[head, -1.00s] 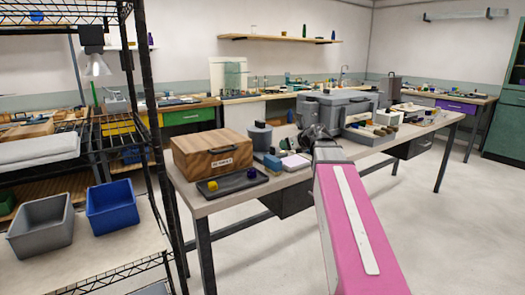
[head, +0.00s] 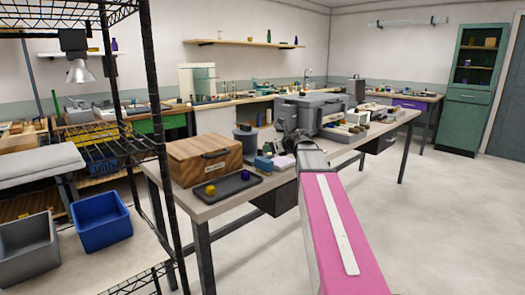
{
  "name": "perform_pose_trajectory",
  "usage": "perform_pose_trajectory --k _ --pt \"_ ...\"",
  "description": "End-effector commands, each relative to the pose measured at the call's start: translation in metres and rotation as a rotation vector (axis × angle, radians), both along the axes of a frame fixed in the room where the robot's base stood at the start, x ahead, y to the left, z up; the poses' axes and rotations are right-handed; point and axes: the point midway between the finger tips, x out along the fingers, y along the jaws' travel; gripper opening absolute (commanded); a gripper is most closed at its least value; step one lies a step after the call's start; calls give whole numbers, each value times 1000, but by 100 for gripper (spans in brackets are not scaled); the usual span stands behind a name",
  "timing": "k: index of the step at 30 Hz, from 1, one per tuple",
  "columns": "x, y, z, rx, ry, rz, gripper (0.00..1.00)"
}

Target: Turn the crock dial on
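A grey round lidded pot (head: 245,139), which looks like the crock, stands on the long worktable behind the wooden box's right end. No dial can be made out on it at this size. My pink arm reaches forward from the lower right, and my dark gripper (head: 288,144) is at its far end, over the table to the right of the pot. The arm partly hides the gripper, and its fingers are too small to tell open from shut. I cannot tell whether it touches anything.
On the worktable (head: 226,203) are a wooden box (head: 204,158), a dark tray (head: 224,187) with yellow and purple pieces, and a big grey kiln-like box (head: 318,112). A black wire rack (head: 163,140) stands close at left. Floor at right is clear.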

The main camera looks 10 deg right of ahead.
Motion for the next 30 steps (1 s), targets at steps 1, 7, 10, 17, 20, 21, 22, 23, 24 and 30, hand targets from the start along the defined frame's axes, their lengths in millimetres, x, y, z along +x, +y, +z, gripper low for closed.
perform_pose_trajectory --k 1,7,10,17,20,21,22,23,24,30 --pt "9 6 -4 0 1 2 38" --pt "27 22 -14 -1 1 0 38" --pt "31 27 -17 0 0 0 38" --pt "34 30 -19 -1 1 -1 38" --pt "34 29 -19 0 0 -1 38" --pt "34 29 -19 -1 1 -1 38" --pt "34 29 -19 0 0 -1 32" --pt "34 29 -19 0 0 -1 22" --pt "34 29 -19 0 0 -1 9" --pt "32 30 -19 -2 0 -19 8"
